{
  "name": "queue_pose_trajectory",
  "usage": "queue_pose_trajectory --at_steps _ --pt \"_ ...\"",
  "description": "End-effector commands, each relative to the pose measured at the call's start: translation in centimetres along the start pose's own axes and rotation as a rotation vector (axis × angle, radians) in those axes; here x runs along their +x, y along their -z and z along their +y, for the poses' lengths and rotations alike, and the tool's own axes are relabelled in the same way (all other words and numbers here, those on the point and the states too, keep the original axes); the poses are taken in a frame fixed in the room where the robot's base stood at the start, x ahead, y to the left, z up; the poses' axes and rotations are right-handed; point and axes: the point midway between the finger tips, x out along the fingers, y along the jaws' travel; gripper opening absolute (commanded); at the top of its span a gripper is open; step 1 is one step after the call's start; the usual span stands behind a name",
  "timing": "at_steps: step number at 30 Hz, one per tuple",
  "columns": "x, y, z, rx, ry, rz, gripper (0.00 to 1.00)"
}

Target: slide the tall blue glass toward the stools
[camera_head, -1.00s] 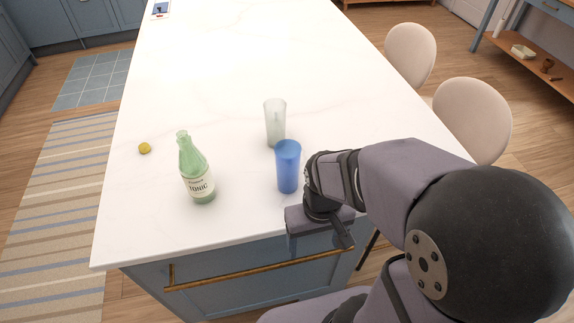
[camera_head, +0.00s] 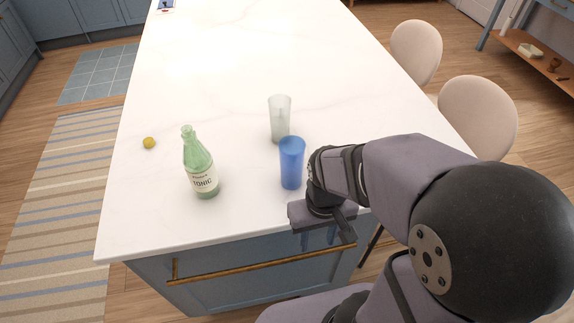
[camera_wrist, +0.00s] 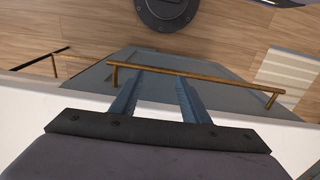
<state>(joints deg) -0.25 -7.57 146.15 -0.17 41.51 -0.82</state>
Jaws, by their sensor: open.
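The tall blue glass (camera_head: 291,163) stands upright on the white island top near its front edge. My gripper (camera_head: 322,236) is in front of and to the right of the glass, at the counter's front edge, pointing down and apart from the glass. In the wrist view my gripper (camera_wrist: 157,95) shows two separated fingers with nothing between them, over the blue cabinet front. The glass is not in the wrist view. Two pale stools (camera_head: 414,54) (camera_head: 478,118) stand along the island's right side.
A clear glass (camera_head: 279,118) stands just behind the blue one. A green tonic bottle (camera_head: 200,165) and a small yellow ball-like item (camera_head: 149,143) are to the left. The white counter (camera_head: 345,100) is bare between the glasses and the stools. A brass handle (camera_head: 250,262) runs along the cabinet front.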

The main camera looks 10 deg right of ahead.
Motion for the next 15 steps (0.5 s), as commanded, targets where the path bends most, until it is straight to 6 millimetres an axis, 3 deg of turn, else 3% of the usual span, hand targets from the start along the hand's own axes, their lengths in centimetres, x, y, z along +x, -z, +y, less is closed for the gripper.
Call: queue_pose_trajectory --at_steps 1,5,11,15 --pt "-0.4 0.4 -0.1 -0.024 -0.001 -0.002 0.29" --pt "-2.1 2.1 -0.9 -0.164 -0.010 -0.011 0.00" --pt "-6.9 7.0 -3.7 -0.589 -0.039 -0.049 0.00" --pt "-10.5 10.2 -6.7 -0.933 -0.063 -0.088 0.00"
